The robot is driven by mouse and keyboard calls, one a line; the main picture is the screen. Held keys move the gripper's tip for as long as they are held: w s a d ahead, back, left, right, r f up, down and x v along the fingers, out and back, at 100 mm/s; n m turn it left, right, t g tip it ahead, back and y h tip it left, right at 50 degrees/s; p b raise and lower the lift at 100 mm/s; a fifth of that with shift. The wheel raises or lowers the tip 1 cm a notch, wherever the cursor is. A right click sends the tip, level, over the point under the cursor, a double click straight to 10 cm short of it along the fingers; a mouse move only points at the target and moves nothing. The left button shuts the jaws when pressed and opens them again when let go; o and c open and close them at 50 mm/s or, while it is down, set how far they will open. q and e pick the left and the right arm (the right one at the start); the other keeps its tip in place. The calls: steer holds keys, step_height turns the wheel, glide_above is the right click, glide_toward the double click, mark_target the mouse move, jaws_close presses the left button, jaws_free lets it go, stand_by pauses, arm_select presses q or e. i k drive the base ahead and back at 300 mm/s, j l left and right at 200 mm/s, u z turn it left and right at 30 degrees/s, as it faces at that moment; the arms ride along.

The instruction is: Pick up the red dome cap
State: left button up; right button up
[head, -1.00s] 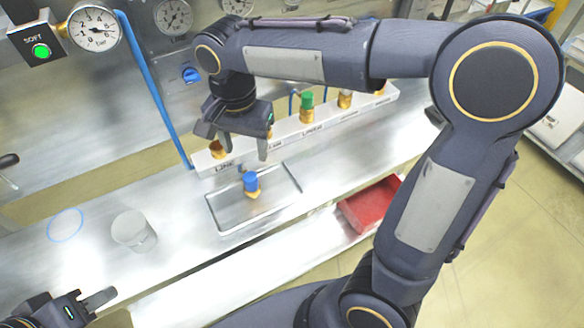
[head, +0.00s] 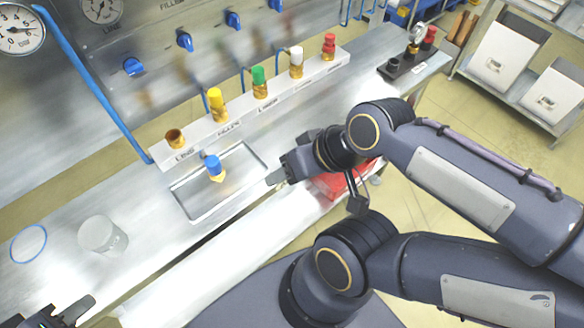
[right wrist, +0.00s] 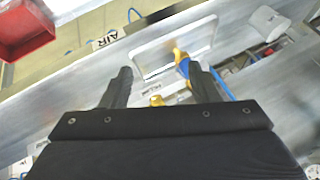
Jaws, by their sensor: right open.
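A red cap (head: 329,45) sits on the fitting at the far right end of the white labelled block (head: 240,118) in the head view. Another red-topped piece (head: 429,36) stands on a black base further right; I cannot tell which is the dome cap. My right gripper (head: 316,190) is open and empty, right of the metal tray and well short of both red pieces. Its two spread fingers (right wrist: 160,72) show in the right wrist view, with no red cap there. My left gripper (head: 68,312) is at the bottom left, partly cut off.
A metal tray (head: 186,204) holds a blue-capped brass piece (head: 215,169). Yellow (head: 216,98), green (head: 259,76) and white (head: 296,56) caps stand along the block. A red bin (head: 328,188) is partly behind my right gripper.

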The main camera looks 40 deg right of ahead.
mark_target(432, 30)
steer(key=z, duration=2.2)
steer(key=i+l, duration=0.8)
steer(key=i, duration=0.25)
steer(key=i+l+u, duration=0.1)
steer(key=i+l, duration=0.75)
steer(key=i, duration=0.15)
steer(key=u, duration=0.45)
steer(key=i+l+u, duration=0.1)
steer(key=u, duration=0.3)
steer(key=l+u, duration=0.1)
steer(key=u, duration=0.35)
steer(key=l+u, duration=0.1)
steer(key=u, duration=0.35)
steer(key=l+u, duration=0.1)
steer(key=u, duration=0.35)
steer(key=l+u, duration=0.1)
steer(key=u, duration=0.3)
